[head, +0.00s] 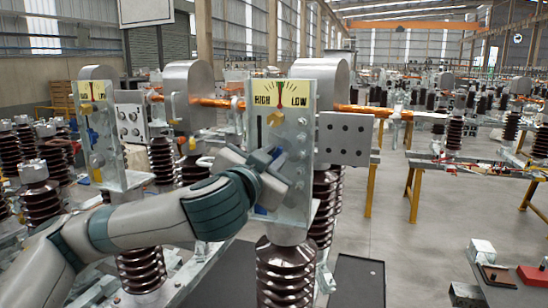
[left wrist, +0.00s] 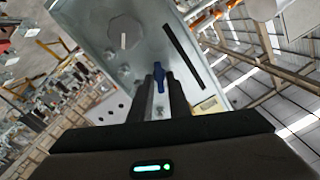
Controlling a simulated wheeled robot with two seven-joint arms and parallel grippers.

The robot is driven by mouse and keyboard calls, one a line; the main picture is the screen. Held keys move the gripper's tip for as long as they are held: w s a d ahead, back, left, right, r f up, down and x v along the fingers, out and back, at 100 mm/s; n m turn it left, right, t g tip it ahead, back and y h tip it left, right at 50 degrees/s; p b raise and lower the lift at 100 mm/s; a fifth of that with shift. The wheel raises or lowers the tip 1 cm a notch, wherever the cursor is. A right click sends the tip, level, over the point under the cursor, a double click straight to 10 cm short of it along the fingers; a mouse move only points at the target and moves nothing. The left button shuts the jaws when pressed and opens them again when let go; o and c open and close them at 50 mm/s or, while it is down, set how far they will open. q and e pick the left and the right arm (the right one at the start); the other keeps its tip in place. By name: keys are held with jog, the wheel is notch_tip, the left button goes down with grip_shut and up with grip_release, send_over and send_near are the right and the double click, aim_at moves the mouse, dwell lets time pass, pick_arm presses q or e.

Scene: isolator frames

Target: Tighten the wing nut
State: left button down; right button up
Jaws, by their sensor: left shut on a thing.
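The blue wing nut (left wrist: 159,74) shows in the left wrist view, on the face of a pale metal plate. My left gripper (left wrist: 160,92) has its two dark fingers closed on either side of it. In the head view my left gripper (head: 272,172) reaches from the left to the front of the upright plate (head: 302,130). It covers most of the nut there. A yellow gauge label (head: 280,93) marked HIGH and LOW with a red needle tops this plate. My right gripper is in neither view.
A similar plate with a gauge (head: 92,90) stands to the left. Brown ribbed insulators (head: 283,270) stand below and around. A perforated side plate (head: 345,138) and a copper bar (head: 365,110) extend right. Grey floor (head: 400,250) is open at the right.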

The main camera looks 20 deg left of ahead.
pick_arm(q)
jog(key=shift+f+m, duration=0.1)
jog(key=shift+m, duration=0.2)
jog(key=shift+m+b, duration=0.7)
jog(key=shift+m, duration=0.2)
jog(key=m+b, duration=0.1)
jog(key=m, duration=0.2)
jog(key=shift+d+f+m, duration=0.1)
jog(key=shift+d+m, duration=0.05)
jog(key=shift+m, duration=0.15)
jog(key=shift+a+f+m+b, duration=0.1)
jog(key=shift+f+m+b, duration=0.15)
jog(key=shift+m, duration=3.55)
jog(key=shift+a+f+m+b, duration=0.1)
jog(key=shift+f+m+b, duration=0.1)
jog(key=shift+m, duration=3.6)
jog(key=shift+f+m+b, duration=0.2)
jog(key=shift+f+m, duration=0.05)
jog(key=shift+m, duration=3.55)
